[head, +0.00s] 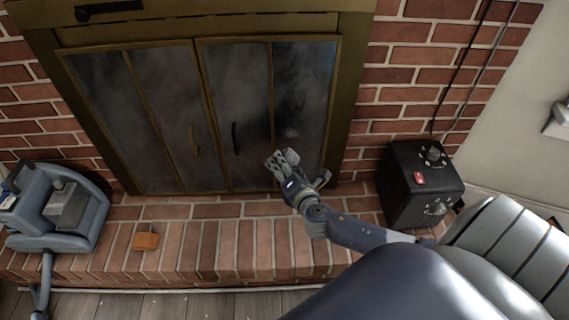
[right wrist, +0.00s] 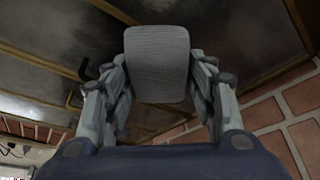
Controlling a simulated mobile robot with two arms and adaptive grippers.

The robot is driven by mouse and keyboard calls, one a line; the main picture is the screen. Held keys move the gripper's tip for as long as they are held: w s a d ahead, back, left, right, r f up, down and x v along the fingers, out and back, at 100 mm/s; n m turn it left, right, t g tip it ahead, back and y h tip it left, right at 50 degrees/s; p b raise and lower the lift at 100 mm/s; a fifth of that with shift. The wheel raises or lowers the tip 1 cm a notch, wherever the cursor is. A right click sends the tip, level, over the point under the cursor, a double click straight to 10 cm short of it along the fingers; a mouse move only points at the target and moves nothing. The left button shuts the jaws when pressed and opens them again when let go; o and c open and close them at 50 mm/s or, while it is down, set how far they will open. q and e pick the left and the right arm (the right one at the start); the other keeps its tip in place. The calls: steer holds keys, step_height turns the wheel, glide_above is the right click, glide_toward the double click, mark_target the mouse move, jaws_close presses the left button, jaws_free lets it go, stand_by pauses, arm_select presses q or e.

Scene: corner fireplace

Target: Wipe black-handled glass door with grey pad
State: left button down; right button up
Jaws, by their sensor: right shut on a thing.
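The black-handled glass door (head: 250,95) is the right half of the brass-framed fireplace doors; its black handle (head: 235,138) is near its left edge. Its glass looks smoky and smudged, with a bluer patch at the upper right. My right gripper (head: 283,165) is in front of the door's lower right part. It is shut on the grey pad (right wrist: 158,65), which sits between the fingers in the right wrist view, its broad face visible. I cannot tell whether the pad touches the glass. My left gripper is not in view.
The other glass door (head: 165,100) has a brass handle (head: 195,140). On the brick hearth (head: 215,245) are a blue-grey machine (head: 90,215) at left, an orange block (head: 146,241), and a black box (head: 400,195) with a red switch at right. The middle of the hearth is free.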

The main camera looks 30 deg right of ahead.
mark_target(279, 135)
steer(key=shift+w, duration=0.1)
stand_by(0.3)
